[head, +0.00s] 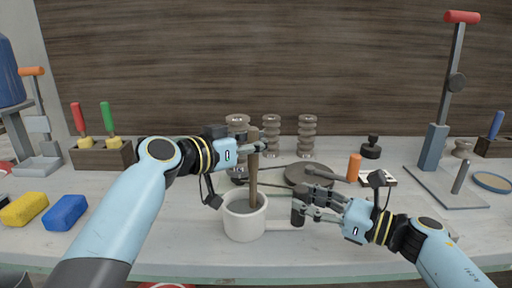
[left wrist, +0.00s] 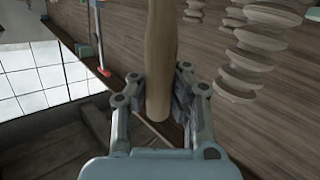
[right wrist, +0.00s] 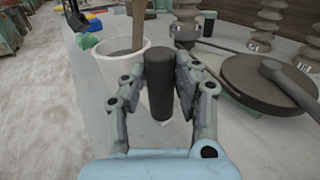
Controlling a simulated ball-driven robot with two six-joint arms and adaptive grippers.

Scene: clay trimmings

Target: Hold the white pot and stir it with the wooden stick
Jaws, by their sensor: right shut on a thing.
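The white pot (head: 244,221) stands on the bench in the middle of the head view; it also shows in the right wrist view (right wrist: 112,72). The wooden stick (head: 253,185) stands nearly upright in it, its lower end hidden inside. My left gripper (head: 254,147) is at the stick's upper part. In the left wrist view the stick (left wrist: 160,50) lies between the fingers, but whether they press on it is unclear. My right gripper (head: 302,205) is shut on the pot's dark handle grip (right wrist: 160,88), right of the pot.
A dark round disc (head: 300,176) and several ribbed insulator-like pieces (head: 307,138) stand behind the pot. An orange cylinder (head: 354,167) is to the right. A blue block (head: 65,212) and a yellow block (head: 24,209) lie at the left. The bench's front strip is mostly clear.

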